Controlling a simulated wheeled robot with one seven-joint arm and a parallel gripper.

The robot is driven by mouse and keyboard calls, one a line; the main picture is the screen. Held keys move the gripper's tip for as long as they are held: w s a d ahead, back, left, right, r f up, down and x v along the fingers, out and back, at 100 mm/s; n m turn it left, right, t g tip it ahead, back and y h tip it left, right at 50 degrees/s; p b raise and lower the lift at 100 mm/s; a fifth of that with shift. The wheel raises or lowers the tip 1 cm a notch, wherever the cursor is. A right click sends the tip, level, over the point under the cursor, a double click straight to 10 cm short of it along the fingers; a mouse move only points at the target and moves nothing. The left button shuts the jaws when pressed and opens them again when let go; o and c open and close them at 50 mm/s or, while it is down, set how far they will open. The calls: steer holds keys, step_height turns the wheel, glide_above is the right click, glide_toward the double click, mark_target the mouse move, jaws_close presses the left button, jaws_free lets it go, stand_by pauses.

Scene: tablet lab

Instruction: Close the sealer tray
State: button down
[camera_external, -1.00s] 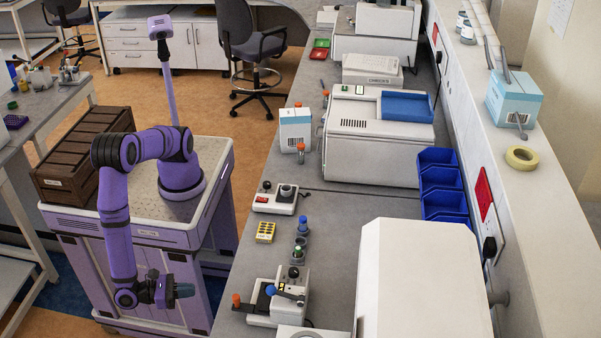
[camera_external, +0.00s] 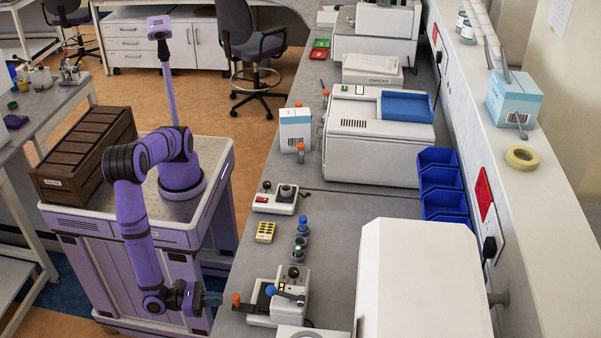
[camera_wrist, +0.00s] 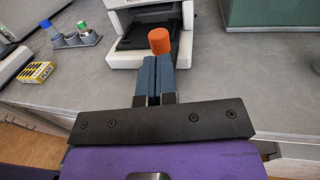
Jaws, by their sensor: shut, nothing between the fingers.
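The sealer (camera_external: 291,284) is a small white device with a blue lever, near the front of the bench. Its dark tray (camera_external: 262,297) sticks out to the left, towards the bench edge. An orange knob (camera_external: 236,299) shows at the tray's outer end. In the wrist view the sealer (camera_wrist: 118,18) is cut off at the top, with the tray (camera_wrist: 150,34) dark beneath it and the orange knob (camera_wrist: 160,40) in front. My gripper (camera_external: 219,299) is shut and empty, just left of the knob. In the wrist view its blue-grey fingertips (camera_wrist: 157,62) reach the knob's lower edge; I cannot tell whether they touch.
A holder with blue- and green-capped vials (camera_external: 300,244), a yellow block (camera_external: 265,232) and a small red-and-white device (camera_external: 275,198) stand behind the sealer. A large white machine (camera_external: 420,280) stands to its right. The bench edge (camera_external: 240,262) is close to my gripper.

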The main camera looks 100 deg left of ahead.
mark_target(234, 301)
steer(key=shift+w+a, duration=0.25)
steer(key=shift+w, duration=1)
steer(key=w, duration=0.5)
steer(key=shift+w, duration=0.3)
steer(key=shift+r, duration=0.1)
steer(key=shift+w, duration=0.1)
steer(key=s+d, duration=0.3)
steer(key=s, duration=1.1)
steer(key=shift+s, duration=0.2)
